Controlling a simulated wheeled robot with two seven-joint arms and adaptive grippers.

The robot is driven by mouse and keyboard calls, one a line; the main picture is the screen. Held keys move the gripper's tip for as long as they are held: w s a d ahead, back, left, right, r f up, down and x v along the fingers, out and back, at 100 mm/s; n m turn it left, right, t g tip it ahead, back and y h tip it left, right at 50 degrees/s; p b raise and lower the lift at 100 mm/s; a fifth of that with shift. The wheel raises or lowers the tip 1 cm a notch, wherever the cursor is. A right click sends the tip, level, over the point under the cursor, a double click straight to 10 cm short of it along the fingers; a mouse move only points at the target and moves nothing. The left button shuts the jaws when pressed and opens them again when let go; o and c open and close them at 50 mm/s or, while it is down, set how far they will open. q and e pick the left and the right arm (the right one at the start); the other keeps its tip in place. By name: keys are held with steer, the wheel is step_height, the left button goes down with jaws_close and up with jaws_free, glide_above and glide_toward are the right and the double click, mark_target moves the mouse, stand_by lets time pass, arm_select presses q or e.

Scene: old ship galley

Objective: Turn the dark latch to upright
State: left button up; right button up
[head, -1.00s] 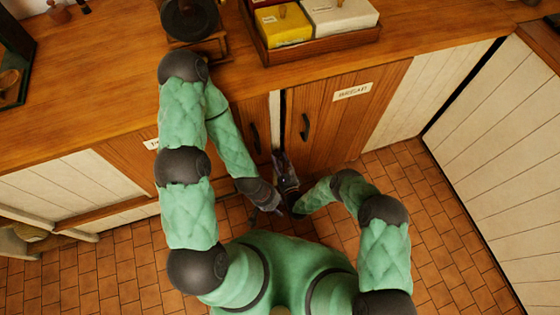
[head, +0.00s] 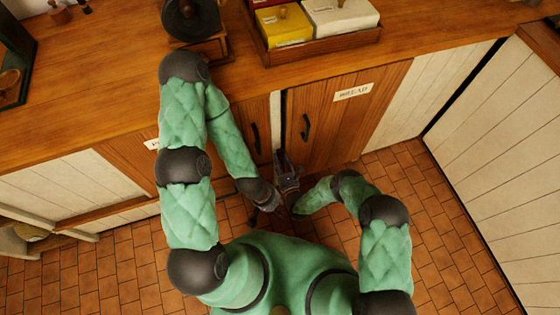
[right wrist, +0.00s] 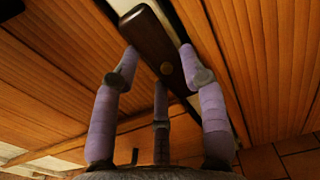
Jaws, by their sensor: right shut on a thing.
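The dark latch (right wrist: 152,38) is a long dark wooden bar with a round brass-coloured pivot in the right wrist view. It lies close to the line of the pale strip (right wrist: 188,22) between two cupboard doors, tilted a little from it. My right gripper (right wrist: 157,65) is shut on the latch, with purple fingers on both sides of it. In the head view my right gripper (head: 284,164) is at the gap between the doors and hides the latch. My left gripper (head: 258,212) is lower, over the floor; its fingers are too small to read.
The right cupboard door (head: 345,115) has a paper label and a dark handle (head: 306,127). Another dark handle (head: 255,137) is on the left door. A wooden tray (head: 322,55) with yellow and white boxes stands on the counter (head: 75,110). Tiled floor (head: 460,240) is clear at right.

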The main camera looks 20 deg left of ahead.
steer(key=o, duration=1.2)
steer(key=shift+c, duration=0.2)
steer(key=v, duration=1.2)
steer(key=shift+w, duration=0.1)
